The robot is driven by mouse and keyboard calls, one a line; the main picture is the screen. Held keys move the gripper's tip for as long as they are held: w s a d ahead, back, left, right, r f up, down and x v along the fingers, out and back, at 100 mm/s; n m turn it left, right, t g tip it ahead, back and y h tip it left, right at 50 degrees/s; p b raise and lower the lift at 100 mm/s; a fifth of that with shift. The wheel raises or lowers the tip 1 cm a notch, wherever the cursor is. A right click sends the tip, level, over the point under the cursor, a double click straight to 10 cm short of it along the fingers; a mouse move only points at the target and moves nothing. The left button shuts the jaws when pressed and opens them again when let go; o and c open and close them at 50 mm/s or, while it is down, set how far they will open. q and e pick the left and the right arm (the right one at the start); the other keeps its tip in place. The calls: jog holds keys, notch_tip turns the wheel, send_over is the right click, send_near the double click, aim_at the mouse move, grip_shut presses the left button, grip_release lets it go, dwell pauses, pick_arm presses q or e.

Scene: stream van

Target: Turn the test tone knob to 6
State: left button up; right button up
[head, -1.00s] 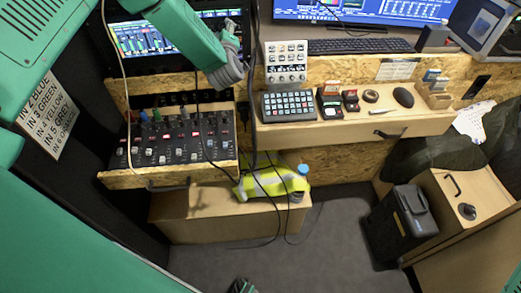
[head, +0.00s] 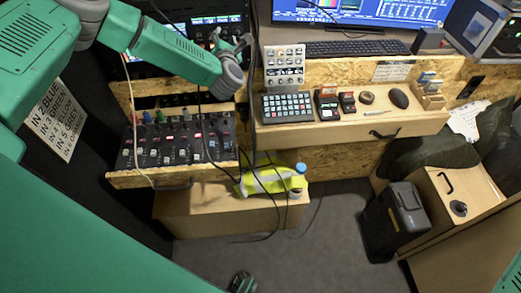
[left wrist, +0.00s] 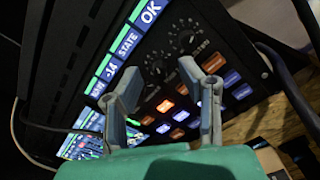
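My left gripper (head: 232,42) is in front of the rack panel beside the left screen, with its fingers spread and nothing between them. In the left wrist view its two fingers (left wrist: 165,82) stand apart before a dark panel (left wrist: 222,50). The panel carries several dark round knobs, among them one knob (left wrist: 183,38) near the top and another knob (left wrist: 155,63) left of it. Pale scale marks ring them, but I cannot read labels or settings, nor tell which is the test tone knob. The fingers appear clear of these knobs.
Lit orange, white and blue buttons (left wrist: 179,116) sit below the knobs. A mixer (head: 178,142) with coloured knobs lies below my left arm. Black cables hang beside the gripper. A keypad (head: 287,107) and knob box (head: 284,64) are to the right.

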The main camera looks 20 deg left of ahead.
pick_arm(q)
jog(key=d+f+b+v, duration=0.1)
jog(key=b+v, duration=0.2)
jog(key=v, duration=1.1)
jog(key=s+d+f+m+g+h+b, duration=0.1)
jog(key=s+d+f+m+h+b, duration=0.1)
jog(key=f, duration=0.5)
jog(key=s+d+f+m+g+h+b, duration=0.1)
jog(key=s+d+f+m+h+b, duration=0.2)
jog(key=d+f+m, duration=0.3)
jog(key=s+d+f+m+g+h+b, duration=0.1)
jog(key=s+d+f+m+h+b, duration=0.2)
jog(key=f+m, duration=0.5)
jog(key=shift+s+d+f+m+h, duration=0.3)
jog(key=shift+d+h, duration=0.55)
jog(key=shift+h, duration=0.25)
